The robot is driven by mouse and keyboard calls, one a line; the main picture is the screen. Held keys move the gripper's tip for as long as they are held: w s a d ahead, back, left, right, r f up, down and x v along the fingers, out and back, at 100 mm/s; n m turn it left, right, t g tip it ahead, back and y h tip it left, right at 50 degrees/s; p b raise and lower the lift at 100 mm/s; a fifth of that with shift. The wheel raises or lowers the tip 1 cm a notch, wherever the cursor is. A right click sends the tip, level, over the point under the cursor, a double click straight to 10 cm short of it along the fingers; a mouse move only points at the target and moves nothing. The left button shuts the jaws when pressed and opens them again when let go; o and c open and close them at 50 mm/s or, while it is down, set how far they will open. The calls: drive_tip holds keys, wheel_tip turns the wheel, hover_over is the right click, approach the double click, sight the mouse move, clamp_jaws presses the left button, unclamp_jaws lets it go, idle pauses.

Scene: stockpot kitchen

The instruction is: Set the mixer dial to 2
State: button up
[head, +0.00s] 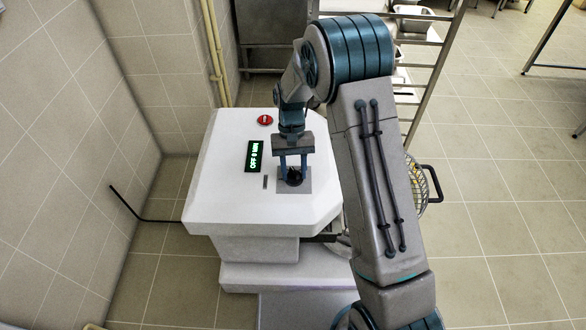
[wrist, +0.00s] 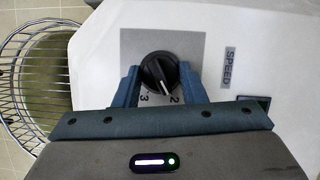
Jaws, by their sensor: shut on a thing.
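The mixer (head: 215,190) is a white machine with a flat top. Its black dial (wrist: 160,70) sits on a grey square plate (wrist: 133,42) beside the word SPEED. My gripper (head: 294,172) comes down from above, its two blue fingers shut on opposite sides of the dial. In the wrist view the dial's white pointer line points toward the bottom right, close to the numeral 2 (wrist: 174,99). The numeral 3 (wrist: 145,99) is to the left of it. The other numerals are hidden. In the head view the dial (head: 295,178) shows only as a dark shape between the fingers.
A green display (head: 254,156) on the mixer top reads OFF 0 MIN. A red button (head: 265,120) is behind it. A wire guard (wrist: 35,75) is beside the mixer. A tiled wall (head: 60,150) stands at the left and a metal rack (head: 425,70) behind.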

drive_tip(key=o, duration=1)
drive_tip(key=shift+r, duration=0.1)
drive_tip(key=v, duration=1.3)
drive_tip(key=shift+w+r+p, duration=0.1)
drive_tip(key=shift+r+p, duration=0.25)
